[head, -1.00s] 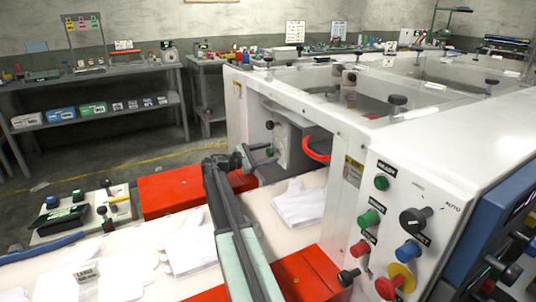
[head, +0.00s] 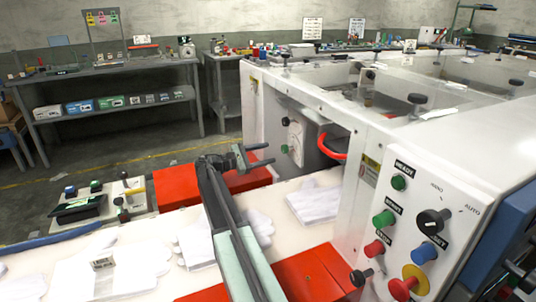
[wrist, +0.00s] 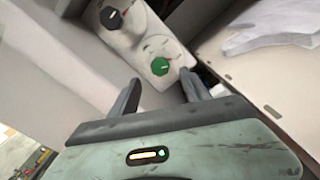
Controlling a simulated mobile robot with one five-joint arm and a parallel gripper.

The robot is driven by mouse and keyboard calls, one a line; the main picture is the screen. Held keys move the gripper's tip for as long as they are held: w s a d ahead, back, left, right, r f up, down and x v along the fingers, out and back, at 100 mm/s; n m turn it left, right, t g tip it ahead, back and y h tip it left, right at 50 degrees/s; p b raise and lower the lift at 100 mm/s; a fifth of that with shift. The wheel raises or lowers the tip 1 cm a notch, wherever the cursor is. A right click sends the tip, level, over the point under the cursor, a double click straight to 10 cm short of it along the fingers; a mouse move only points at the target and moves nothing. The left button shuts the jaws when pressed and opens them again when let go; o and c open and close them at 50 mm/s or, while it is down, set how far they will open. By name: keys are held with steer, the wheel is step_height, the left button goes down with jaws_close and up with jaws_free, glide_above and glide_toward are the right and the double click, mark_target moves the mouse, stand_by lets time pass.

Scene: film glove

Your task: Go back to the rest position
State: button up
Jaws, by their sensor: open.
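My gripper (head: 257,155) is open and empty in the head view, at the end of my arm. It is held above the white bed, in front of the machine's opening. In the wrist view its two fingers (wrist: 158,92) stand apart with nothing between them. Beyond them is a pale panel with a green knob (wrist: 160,67) and a black knob (wrist: 112,18). In the head view the same panel (head: 295,135) sits inside the machine, right of my gripper. My arm's links hide part of the bed and a glove.
White gloves (head: 316,204) lie on the pale bed. Red blocks (head: 178,188) flank it. The white machine (head: 440,150) with knobs and a red handle (head: 330,148) stands to the right. A grey shelf bench (head: 110,75) stands at the back left, with open floor before it.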

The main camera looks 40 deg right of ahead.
steer(key=w+a+r+n+t+y+p, duration=0.1)
steer(key=w+a+r+n+t+p, duration=0.15)
steer(key=a+r+p, duration=0.95)
steer(key=s+a+f+m+t+y+p, duration=0.1)
steer(key=s+a+f+m+y+p, duration=0.2)
steer(key=a, duration=0.9)
steer(key=s+a+f+m+t+y+p, duration=0.1)
steer(key=s+a+f+m+y+p, duration=0.2)
steer(key=a, duration=0.9)
steer(key=s+a+f+m+t+y+p, duration=0.1)
steer(key=s+a+f+m+y+p, duration=0.2)
steer(key=s+a+f+y+p, duration=0.2)
steer(key=shift+s+a+f+m+y+p, duration=0.1)
steer(key=shift+s+a+y+p, duration=0.15)
steer(key=shift+s+a+y, duration=0.6)
steer(key=shift+s+a+m+y+p, duration=0.1)
steer(key=shift+s+a+y+p, duration=0.2)
steer(key=shift+a+y, duration=1.05)
steer(key=shift+s+a+f+m+y+p, duration=0.15)
steer(key=shift+s+a+y, duration=0.35)
steer(key=shift+a, duration=1.2)
steer(key=shift+w+a+r+m, duration=0.1)
steer(key=shift+m, duration=0.4)
